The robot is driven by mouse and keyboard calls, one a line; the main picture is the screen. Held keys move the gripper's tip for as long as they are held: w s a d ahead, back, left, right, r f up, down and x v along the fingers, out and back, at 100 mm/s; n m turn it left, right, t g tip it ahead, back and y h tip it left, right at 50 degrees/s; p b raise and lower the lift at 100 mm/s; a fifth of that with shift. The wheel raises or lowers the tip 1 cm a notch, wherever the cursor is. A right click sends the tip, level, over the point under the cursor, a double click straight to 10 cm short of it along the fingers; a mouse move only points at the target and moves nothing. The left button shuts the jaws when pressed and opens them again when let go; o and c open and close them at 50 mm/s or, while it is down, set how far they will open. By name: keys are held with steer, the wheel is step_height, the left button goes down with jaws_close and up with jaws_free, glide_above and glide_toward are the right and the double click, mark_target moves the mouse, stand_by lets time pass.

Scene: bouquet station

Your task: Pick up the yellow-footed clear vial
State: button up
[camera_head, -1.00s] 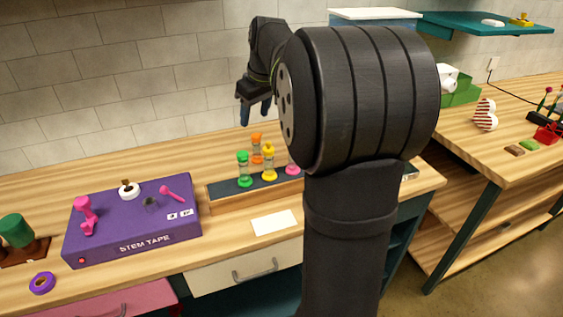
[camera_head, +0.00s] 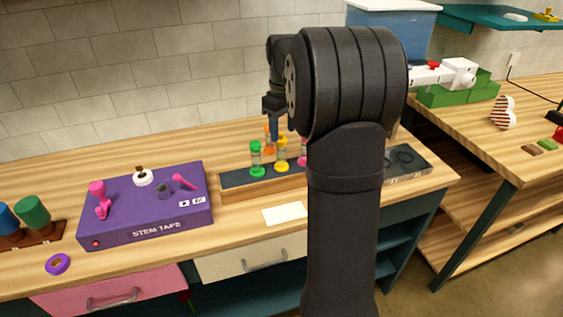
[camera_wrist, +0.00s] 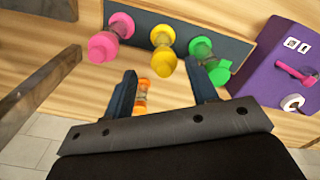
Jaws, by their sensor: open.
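The yellow-footed clear vial (camera_head: 281,156) stands upright in a dark-topped wooden rack (camera_head: 237,180), between a green vial (camera_head: 256,160) and a pink one (camera_head: 303,158). An orange vial (camera_head: 268,146) is behind it. In the wrist view the yellow vial (camera_wrist: 163,50) is just beyond the fingertips, between the pink vial (camera_wrist: 112,38) and the green vial (camera_wrist: 208,60). My gripper (camera_wrist: 163,80) is open and empty, with the orange vial (camera_wrist: 141,95) seen in the gap between its fingers. In the head view my gripper (camera_head: 276,134) hangs above the rack, partly hidden by my arm.
A purple STEM TAPE box (camera_head: 150,210) with pink tools stands left of the rack. A white card (camera_head: 285,213) lies in front. A grey tray (camera_head: 408,163) is at the right. A tiled wall (camera_head: 150,80) stands behind the bench.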

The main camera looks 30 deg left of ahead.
mark_target(281, 139)
steer(key=f, duration=0.6)
steer(key=shift+s+a+f, duration=0.2)
jaws_close()
